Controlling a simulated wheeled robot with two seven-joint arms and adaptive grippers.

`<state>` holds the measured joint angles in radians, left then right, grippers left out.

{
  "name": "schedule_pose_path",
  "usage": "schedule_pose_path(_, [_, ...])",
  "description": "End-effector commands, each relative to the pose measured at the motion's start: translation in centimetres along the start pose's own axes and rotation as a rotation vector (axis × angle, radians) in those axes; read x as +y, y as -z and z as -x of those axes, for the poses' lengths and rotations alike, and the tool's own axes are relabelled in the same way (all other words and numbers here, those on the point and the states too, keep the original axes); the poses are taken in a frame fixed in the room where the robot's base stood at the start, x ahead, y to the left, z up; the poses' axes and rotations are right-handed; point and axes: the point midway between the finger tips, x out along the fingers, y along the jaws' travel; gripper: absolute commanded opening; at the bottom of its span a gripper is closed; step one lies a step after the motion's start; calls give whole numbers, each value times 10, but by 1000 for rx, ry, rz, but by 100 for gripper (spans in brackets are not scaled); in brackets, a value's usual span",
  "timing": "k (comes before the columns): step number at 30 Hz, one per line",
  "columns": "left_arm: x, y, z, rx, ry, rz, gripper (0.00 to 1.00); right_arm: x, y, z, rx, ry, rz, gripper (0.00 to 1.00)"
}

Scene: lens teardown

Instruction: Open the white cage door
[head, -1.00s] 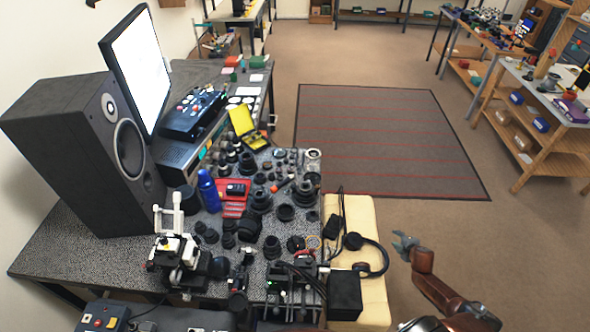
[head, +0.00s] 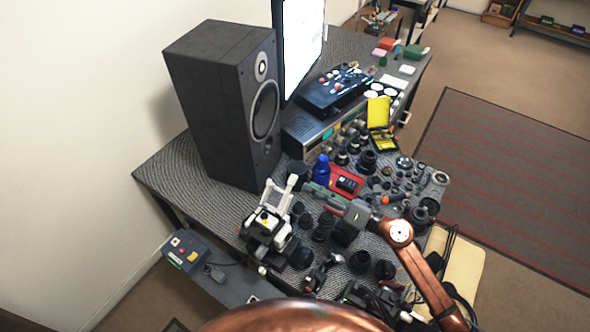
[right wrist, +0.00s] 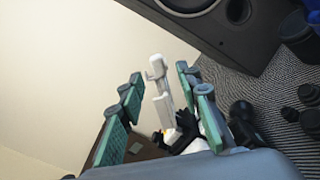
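A small white and black device (head: 268,222) stands near the front of the table, with a white upright piece rising from its top. No part clearly reads as a cage door; the white upright piece (right wrist: 160,92) is the likely one. My right gripper (head: 312,191) reaches in over the table from the right, to the right of the device. In the right wrist view my right gripper (right wrist: 159,75) is open, its green-padded fingers apart. The white piece appears between them in the picture, but contact cannot be told. My left gripper is not in view.
A large black speaker (head: 225,100) and a monitor (head: 303,45) stand behind the device. A blue bottle (head: 321,170), a red tray (head: 347,181) and several black lens parts (head: 367,162) crowd the table to the right. A grey control box (head: 184,252) sits lower left.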

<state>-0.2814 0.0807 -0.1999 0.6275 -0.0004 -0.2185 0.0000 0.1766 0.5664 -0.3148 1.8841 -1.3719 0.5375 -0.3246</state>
Motion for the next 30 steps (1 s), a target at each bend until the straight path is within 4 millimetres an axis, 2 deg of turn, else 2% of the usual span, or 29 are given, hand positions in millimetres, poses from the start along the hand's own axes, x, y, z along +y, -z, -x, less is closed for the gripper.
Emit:
schedule_pose_path(7, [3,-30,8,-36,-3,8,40,4,-1,-37,2,-7,3,32])
schedule_pose_path(11, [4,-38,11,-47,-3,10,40,4,0,-56,2,-6,2,32])
schedule_pose_path(17, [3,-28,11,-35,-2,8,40,2,0,-73,1,-3,2,32])
schedule_pose_path(22, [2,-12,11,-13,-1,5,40,1,0,-76,0,-1,2,32])
schedule_pose_path(26, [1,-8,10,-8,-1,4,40,1,0,-76,0,-1,2,32])
schedule_pose_path(30, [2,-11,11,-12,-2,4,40,1,0,-75,0,-1,1,24])
